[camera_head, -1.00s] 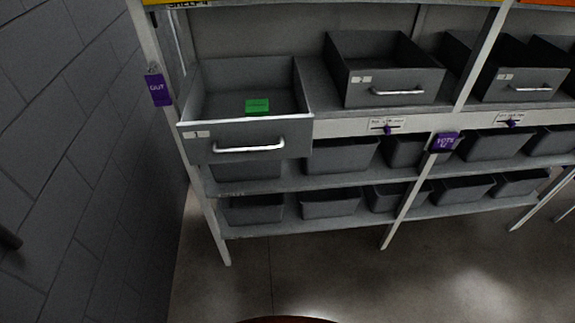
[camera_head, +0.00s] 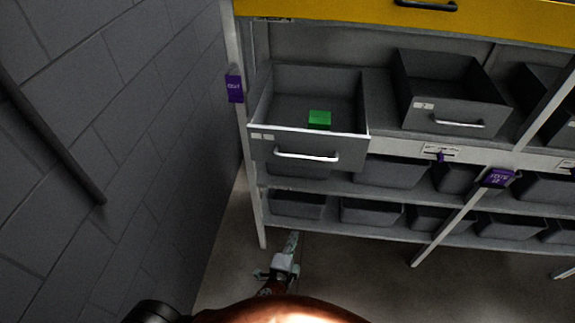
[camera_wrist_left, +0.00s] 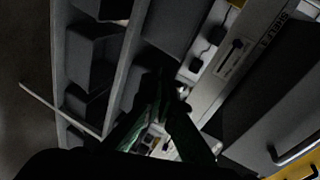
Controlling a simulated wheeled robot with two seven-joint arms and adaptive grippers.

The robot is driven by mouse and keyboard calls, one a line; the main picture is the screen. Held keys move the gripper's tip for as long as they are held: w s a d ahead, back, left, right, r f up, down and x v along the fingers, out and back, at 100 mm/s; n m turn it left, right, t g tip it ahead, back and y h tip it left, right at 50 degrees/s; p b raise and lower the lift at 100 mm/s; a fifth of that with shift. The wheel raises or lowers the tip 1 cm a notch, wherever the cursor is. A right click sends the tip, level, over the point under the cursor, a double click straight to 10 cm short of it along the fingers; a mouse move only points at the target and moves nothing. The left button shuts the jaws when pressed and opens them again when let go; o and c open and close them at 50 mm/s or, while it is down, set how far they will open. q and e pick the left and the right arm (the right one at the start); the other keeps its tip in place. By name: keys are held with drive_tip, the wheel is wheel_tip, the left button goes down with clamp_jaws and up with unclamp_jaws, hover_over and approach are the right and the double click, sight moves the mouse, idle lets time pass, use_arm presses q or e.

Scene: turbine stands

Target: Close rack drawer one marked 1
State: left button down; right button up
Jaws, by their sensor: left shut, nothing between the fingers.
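Rack drawer one (camera_head: 305,152) is a grey bin at the upper left of the rack in the head view. It is pulled out, with its front jutting past the shelf edge. Its front carries a small white label and a silver bar handle (camera_head: 307,157). A green block (camera_head: 319,120) lies inside. My left gripper (camera_head: 292,238) is shut and empty, below the drawer front and apart from it. Its dark fingers (camera_wrist_left: 168,100) also show in the left wrist view, in front of the shelving. My right gripper is not in view.
A grey block wall (camera_head: 130,130) stands close on the left. Drawer 2 (camera_head: 450,100) is right of drawer one. Several grey bins fill the lower shelves. A yellow drawer front (camera_head: 400,22) is above. Purple tags hang on the rack posts. Floor is open in front.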

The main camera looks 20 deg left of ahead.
use_arm(q)
drive_tip(key=s+a+r+t+y+p, duration=0.1)
drive_tip(key=a+r+y, duration=0.1)
drive_tip(key=r, duration=0.8)
drive_tip(key=s+a+r+t+y+p, duration=0.1)
drive_tip(key=s+r+t, duration=0.1)
drive_tip(key=r, duration=0.8)
drive_tip(key=p, duration=0.4)
approach(289, 164)
drive_tip(key=x, duration=0.6)
drive_tip(key=shift+s+f, duration=0.1)
drive_tip(key=shift+f, duration=0.05)
drive_tip(key=shift+w+a+f, duration=0.1)
drive_tip(key=shift+w+a, duration=0.1)
drive_tip(key=shift+w, duration=0.3)
